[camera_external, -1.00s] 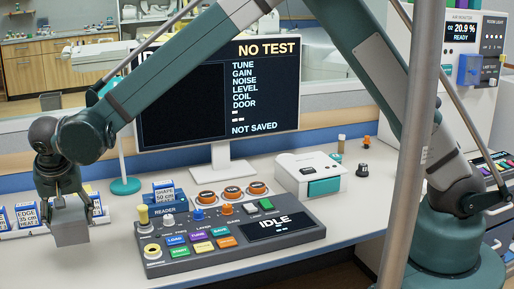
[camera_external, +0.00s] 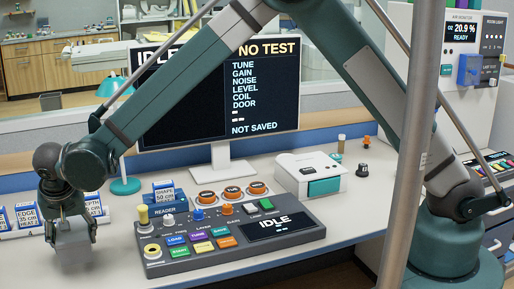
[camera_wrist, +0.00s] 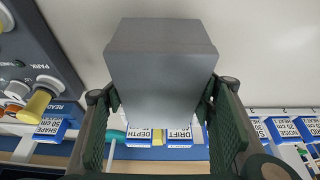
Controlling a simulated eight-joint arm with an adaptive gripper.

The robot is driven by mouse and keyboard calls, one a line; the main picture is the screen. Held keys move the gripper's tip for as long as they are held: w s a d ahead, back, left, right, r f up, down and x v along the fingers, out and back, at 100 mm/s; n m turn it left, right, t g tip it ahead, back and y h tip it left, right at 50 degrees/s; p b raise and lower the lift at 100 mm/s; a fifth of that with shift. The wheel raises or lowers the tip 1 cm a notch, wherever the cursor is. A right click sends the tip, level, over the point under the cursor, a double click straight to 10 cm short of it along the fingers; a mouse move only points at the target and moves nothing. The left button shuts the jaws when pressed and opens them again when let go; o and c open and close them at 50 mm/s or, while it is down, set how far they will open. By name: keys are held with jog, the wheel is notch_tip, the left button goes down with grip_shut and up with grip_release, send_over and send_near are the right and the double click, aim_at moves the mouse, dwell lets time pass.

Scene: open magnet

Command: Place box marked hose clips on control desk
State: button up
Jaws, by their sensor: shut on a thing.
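A plain grey box (camera_external: 72,245) is held in my gripper (camera_external: 74,228) at the left of the external view. In the wrist view the box (camera_wrist: 160,75) sits between the two finger pads, which are shut on its sides. No marking shows on the faces in view, so I cannot read whether it says hose clips. The white control desk (camera_external: 125,272) lies under my gripper. The box is over or on the bare left part of the desk; I cannot tell whether its underside touches.
The button console (camera_external: 235,243) stands right of the box, with a blue reader (camera_external: 167,203) behind it. Several labelled blue-and-white cartridges (camera_external: 27,217) stand behind my gripper. A monitor (camera_external: 268,85) and white printer-like unit (camera_external: 311,175) stand farther back. The desk's left front is clear.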

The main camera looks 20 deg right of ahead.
jog(key=shift+f, duration=0.2)
jog(key=shift+f+b, duration=0.35)
jog(key=shift+f, duration=1.45)
jog(key=shift+f, duration=0.1)
jog(key=o, duration=1)
jog(key=p+v, duration=0.2)
jog(key=v, duration=1)
jog(key=shift+d, duration=0.1)
